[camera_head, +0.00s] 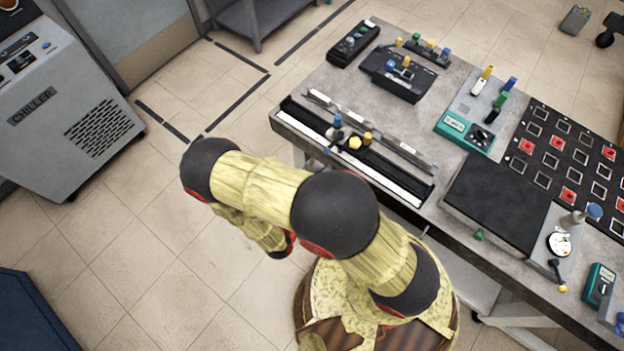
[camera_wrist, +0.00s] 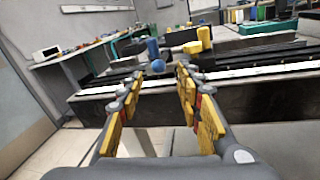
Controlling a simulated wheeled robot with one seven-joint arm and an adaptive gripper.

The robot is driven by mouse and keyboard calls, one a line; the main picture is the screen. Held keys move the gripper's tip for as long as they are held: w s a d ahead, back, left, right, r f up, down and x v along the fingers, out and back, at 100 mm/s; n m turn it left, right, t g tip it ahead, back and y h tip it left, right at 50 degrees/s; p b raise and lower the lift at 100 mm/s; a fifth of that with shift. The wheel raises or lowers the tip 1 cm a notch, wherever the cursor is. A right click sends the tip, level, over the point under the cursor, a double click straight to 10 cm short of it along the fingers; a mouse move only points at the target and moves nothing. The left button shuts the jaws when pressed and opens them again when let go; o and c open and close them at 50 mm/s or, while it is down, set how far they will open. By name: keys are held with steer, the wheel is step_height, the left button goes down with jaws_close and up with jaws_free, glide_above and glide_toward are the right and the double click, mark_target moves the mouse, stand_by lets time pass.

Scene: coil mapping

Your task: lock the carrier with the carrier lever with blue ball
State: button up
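The carrier (camera_head: 350,136) sits on a long dark rail with a white scale strip (camera_head: 350,159) at the table's near-left edge. It bears a blue knob (camera_head: 337,120) standing up, yellow knobs (camera_head: 355,143), and a small blue ball (camera_head: 327,151) low on its near side. In the wrist view a blue ball (camera_wrist: 152,46) and a larger blue ball (camera_wrist: 157,66) show ahead, beyond the fingertips, beside yellow knobs (camera_wrist: 203,35). Which one is the carrier lever's ball I cannot tell for sure. My gripper (camera_wrist: 160,82) is open and empty, its yellow-padded fingers apart. The head view hides its fingers.
A silver bar (camera_head: 370,130) lies behind the rail. Black boxes with knobs (camera_head: 405,75), a green-fronted device (camera_head: 465,130) and a black plate (camera_head: 497,200) stand farther along the table. A chiller (camera_head: 65,100) stands at left. The floor (camera_head: 170,260) between is clear.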

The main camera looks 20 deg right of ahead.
steer(key=shift+v, duration=2.35)
